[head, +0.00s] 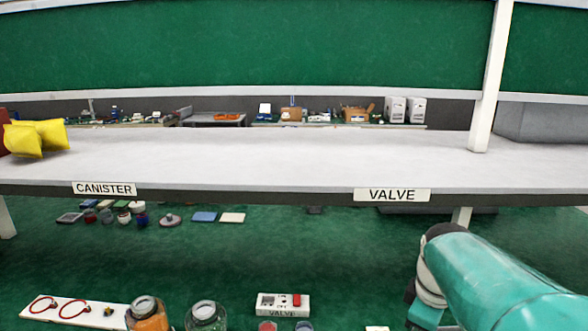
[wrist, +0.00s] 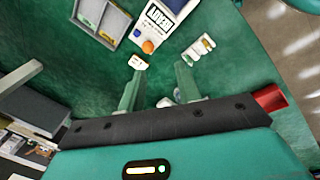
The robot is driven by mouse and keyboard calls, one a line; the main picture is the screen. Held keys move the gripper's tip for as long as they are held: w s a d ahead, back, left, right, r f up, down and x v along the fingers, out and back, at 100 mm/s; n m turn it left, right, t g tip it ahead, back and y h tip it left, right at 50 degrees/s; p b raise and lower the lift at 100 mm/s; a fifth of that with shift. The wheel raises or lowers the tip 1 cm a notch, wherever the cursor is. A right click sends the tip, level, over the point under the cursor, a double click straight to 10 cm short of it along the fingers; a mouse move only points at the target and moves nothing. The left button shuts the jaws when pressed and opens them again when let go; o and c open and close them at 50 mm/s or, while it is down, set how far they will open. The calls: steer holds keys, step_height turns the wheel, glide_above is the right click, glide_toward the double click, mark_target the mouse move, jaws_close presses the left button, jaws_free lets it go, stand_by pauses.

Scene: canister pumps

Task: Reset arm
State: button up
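My gripper (wrist: 160,72) shows in the wrist view with its two green fingers apart and nothing held between the tips. It is over a green surface. In the head view my teal arm (head: 490,280) reaches in from the lower right; the fingers do not show clearly there. Ahead of the fingertips in the wrist view are a white labelled box with an orange knob (wrist: 148,47) and a small white plate (wrist: 197,47).
A grey shelf (head: 270,160) with CANISTER (head: 104,188) and VALVE (head: 392,195) labels spans the head view. Yellow bags (head: 38,138) lie at its left end. Jars (head: 147,314) and a VALVE box (head: 283,304) stand at the bottom. A red cup-like object (wrist: 270,99) is right of the gripper.

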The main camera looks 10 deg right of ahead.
steer(key=s+a+r+m+t, duration=0.1)
steer(key=s+a+m+t, duration=0.1)
steer(key=a, duration=0.6)
steer(key=s+a+r+m+t+y, duration=0.1)
steer(key=s+a+m, duration=0.4)
steer(key=a, duration=0.3)
steer(key=shift+a+m+t, duration=0.15)
steer(key=shift+m+t, duration=0.25)
steer(key=shift+m, duration=0.1)
steer(key=shift+d, duration=0.2)
